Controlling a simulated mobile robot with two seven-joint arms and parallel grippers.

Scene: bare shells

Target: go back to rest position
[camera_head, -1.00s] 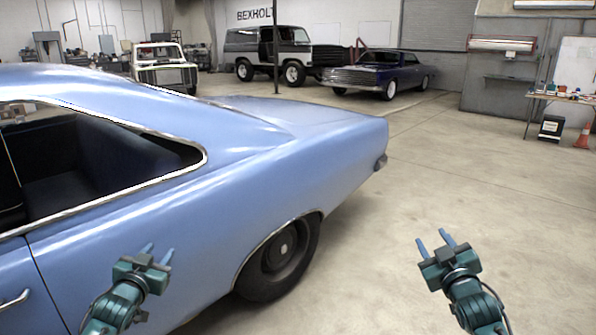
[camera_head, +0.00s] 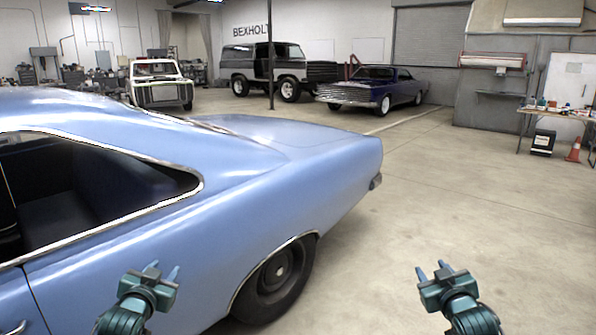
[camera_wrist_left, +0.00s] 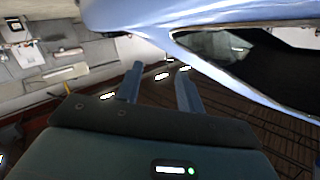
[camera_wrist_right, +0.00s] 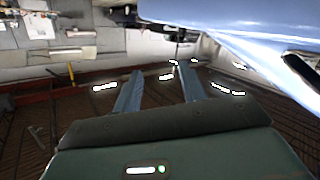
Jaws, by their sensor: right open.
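My left gripper (camera_head: 163,272) is at the bottom left of the head view, in front of the side of the blue car. Its two blue fingers stand apart with nothing between them; they also show in the left wrist view (camera_wrist_left: 158,90). My right gripper (camera_head: 433,270) is at the bottom right of the head view, over bare floor. Its fingers are apart and empty, as the right wrist view (camera_wrist_right: 160,88) also shows. Both grippers point forward and up at about the same height in the head view.
A large light-blue car (camera_head: 215,205) fills the left and lower middle of the head view. Other vehicles, including a dark blue car (camera_head: 372,90), stand at the back. A table (camera_head: 560,113) and an orange cone (camera_head: 574,150) are at right. The concrete floor (camera_head: 470,190) between is clear.

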